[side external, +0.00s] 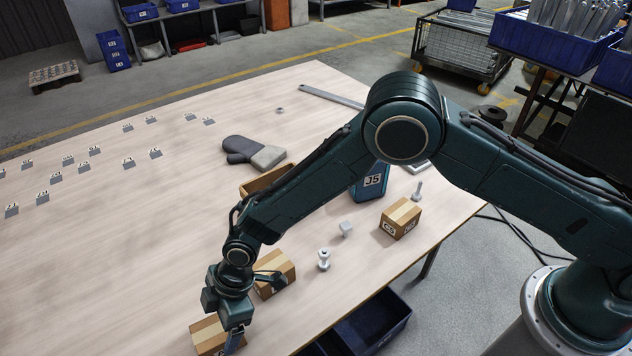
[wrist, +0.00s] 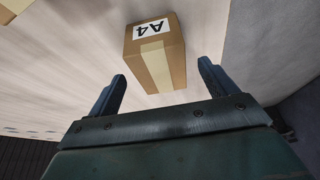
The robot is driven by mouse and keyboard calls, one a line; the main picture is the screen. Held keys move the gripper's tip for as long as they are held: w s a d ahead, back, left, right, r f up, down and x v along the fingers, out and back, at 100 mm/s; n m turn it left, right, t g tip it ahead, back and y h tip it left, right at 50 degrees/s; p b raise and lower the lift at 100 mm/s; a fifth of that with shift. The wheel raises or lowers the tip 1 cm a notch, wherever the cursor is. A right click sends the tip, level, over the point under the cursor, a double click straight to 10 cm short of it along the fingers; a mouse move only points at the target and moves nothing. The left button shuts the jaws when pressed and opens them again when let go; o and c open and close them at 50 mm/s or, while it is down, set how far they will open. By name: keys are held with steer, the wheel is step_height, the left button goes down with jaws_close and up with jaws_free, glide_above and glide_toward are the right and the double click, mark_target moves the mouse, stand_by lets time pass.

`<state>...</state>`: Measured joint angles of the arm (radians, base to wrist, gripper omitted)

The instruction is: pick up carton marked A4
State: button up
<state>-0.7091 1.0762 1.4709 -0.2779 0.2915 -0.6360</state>
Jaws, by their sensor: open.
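The brown carton marked A4 (wrist: 176,62) shows in the wrist view, its label upside down and a pale tape strip along it. It lies beyond my gripper (wrist: 162,74), roughly in line with the gap between the two fingers. The jaws are open with nothing held. In the side view my gripper (side external: 258,312) is low at the table's near edge, close to two cartons, one behind it (side external: 283,266) and one at the near edge (side external: 207,338). Their labels are partly hidden, so I cannot tell there which is A4.
A glove (side external: 252,151) lies farther back. Blue bins (side external: 375,320) sit below the table edge.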

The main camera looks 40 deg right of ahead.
mark_target(216, 329)
steer(key=shift+a+x, duration=0.25)
steer(key=shift+x, duration=2.35)
steer(key=shift+r, duration=0.1)
steer(key=c, duration=1.2)
steer(key=shift+r, duration=0.2)
step_height(216, 329, up, 20)
steer(key=shift+f, duration=0.15)
